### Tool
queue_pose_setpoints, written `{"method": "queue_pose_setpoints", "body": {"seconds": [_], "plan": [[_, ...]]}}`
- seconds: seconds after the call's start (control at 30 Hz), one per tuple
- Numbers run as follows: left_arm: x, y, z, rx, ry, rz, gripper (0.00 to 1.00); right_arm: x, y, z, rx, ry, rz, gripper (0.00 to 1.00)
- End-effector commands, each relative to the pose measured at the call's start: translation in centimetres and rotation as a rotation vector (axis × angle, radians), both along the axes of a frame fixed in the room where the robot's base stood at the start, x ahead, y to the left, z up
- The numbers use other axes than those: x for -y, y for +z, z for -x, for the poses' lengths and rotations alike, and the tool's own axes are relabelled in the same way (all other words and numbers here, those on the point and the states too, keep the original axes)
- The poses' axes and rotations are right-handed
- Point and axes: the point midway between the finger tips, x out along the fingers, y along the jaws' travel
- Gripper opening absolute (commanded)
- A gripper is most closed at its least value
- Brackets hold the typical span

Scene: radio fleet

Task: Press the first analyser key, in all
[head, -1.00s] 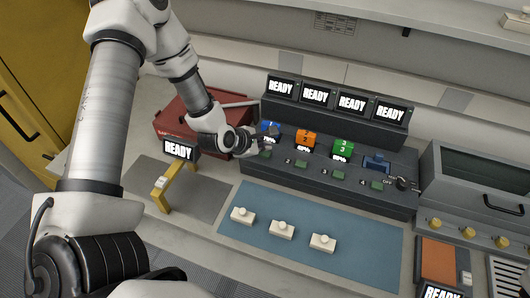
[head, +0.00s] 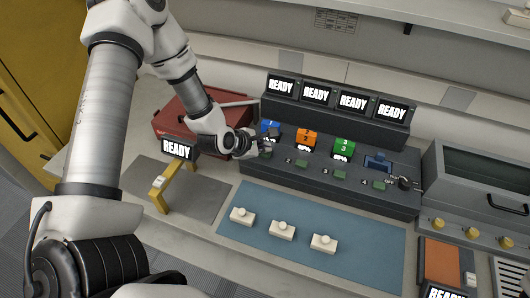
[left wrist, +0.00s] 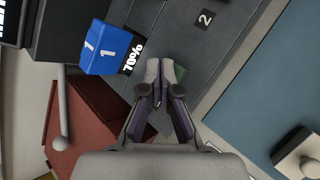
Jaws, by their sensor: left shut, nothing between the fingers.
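The dark analyser (head: 325,188) stands at the back of the bench, with several green keys along its front and screens reading READY above. My left gripper (head: 266,150) is shut and empty at the analyser's left end, over the first key, which it mostly covers in the head view. In the left wrist view the shut fingertips (left wrist: 160,68) point at the deck, and a sliver of the green first key (left wrist: 181,71) shows beside them. Whether they touch it I cannot tell. The blue block marked 1 (left wrist: 103,48) sits close by, with a 70% readout beside it. My right gripper is not in view.
Orange block 2 (head: 306,138) and green block 3 (head: 343,149) stand in their slots; a fourth slot (head: 377,162) holds no block. A red case (head: 178,118) lies behind my left arm. Three white button boxes rest on a blue mat (head: 262,253).

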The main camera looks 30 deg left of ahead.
Motion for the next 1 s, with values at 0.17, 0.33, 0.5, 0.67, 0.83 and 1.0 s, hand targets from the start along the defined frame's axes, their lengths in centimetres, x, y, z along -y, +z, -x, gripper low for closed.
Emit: {"method": "queue_pose_setpoints", "body": {"seconds": [0.17,0.33,0.5,0.67,0.83,1.0], "plan": [[0.0,-0.23,0.0,0.0,0.0,0.0,0.0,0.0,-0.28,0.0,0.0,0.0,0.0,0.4],[0.0,-0.4,0.01,0.0,0.0,0.0,0.0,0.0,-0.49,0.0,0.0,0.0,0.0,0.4],[0.0,-0.57,0.01,0.0,0.0,0.0,0.0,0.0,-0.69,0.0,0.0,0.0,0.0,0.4],[0.0,-0.64,0.01,0.0,0.0,0.0,0.0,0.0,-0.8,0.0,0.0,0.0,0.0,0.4],[0.0,-0.63,0.01,0.0,0.0,0.0,0.0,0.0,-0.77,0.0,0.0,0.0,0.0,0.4],[-0.01,-0.26,0.0,0.0,0.001,0.001,0.0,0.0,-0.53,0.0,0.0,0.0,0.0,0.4]]}}
